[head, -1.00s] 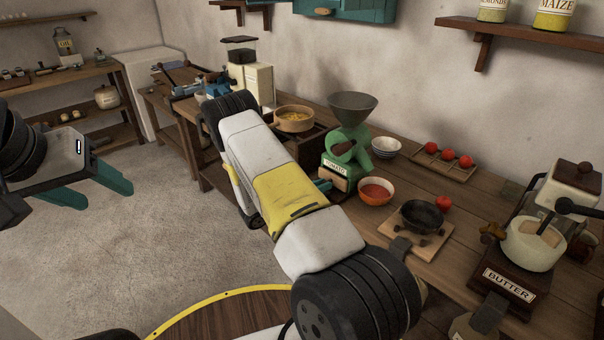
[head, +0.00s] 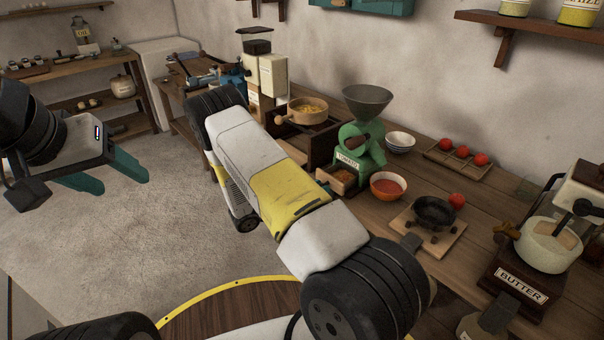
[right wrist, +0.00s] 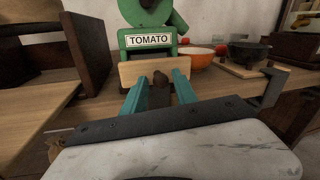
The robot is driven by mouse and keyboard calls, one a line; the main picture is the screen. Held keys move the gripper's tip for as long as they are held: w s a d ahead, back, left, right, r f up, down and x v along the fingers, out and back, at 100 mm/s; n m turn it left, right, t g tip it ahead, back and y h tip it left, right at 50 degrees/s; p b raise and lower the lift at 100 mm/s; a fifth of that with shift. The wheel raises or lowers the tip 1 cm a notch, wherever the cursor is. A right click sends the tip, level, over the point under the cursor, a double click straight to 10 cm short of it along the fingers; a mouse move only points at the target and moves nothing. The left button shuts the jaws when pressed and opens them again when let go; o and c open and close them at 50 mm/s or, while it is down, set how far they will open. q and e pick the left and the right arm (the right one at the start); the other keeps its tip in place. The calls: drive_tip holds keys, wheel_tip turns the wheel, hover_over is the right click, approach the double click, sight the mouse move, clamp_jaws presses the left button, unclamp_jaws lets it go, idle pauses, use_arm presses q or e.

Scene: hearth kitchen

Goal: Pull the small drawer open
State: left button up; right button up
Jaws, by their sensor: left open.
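The green mill labelled TOMATO (head: 362,140) stands on the workbench. Its small drawer (head: 343,175) juts out below the label, partly open, with its brown inside showing from above. In the right wrist view its pale wooden front (right wrist: 136,73) carries a dark round knob (right wrist: 160,78). My right gripper (right wrist: 160,86) has its teal fingers on both sides of this knob and appears shut on it. In the head view my right arm hides most of that gripper. My left gripper (head: 112,175) is open and empty over the floor at the left.
An orange bowl of red sauce (head: 388,185) stands close to the right of the drawer. A dark wooden box-like stand (head: 318,145) is on its left. A black pan on a board (head: 434,212) and the BUTTER machine (head: 520,285) are further right. The floor at left is clear.

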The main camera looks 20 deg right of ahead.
drive_tip(key=shift+o, duration=0.2)
drive_tip(key=s+a, duration=0.1)
drive_tip(key=a, duration=0.6)
drive_tip(key=shift+s+a, duration=0.25)
drive_tip(key=shift+a, duration=0.05)
drive_tip(key=s+d+r+m+g+y, duration=0.1)
drive_tip(key=s+r+m+g+y, duration=0.2)
drive_tip(key=s+r+m+y, duration=0.3)
drive_tip(key=s+r+m+g+y, duration=0.3)
drive_tip(key=s+r+m, duration=0.15)
drive_tip(key=r, duration=0.45)
drive_tip(key=s+a+r+m+t+y, duration=0.4)
drive_tip(key=s+r+m+y, duration=0.1)
drive_tip(key=r, duration=0.3)
drive_tip(key=s+a+r+m+t+y, duration=0.4)
drive_tip(key=s+r+m+y, duration=0.1)
drive_tip(key=r, duration=0.4)
drive_tip(key=shift+s+r+m+t+y, duration=0.15)
drive_tip(key=shift+s+m+t+y, duration=0.25)
drive_tip(key=shift+s+m, duration=0.35)
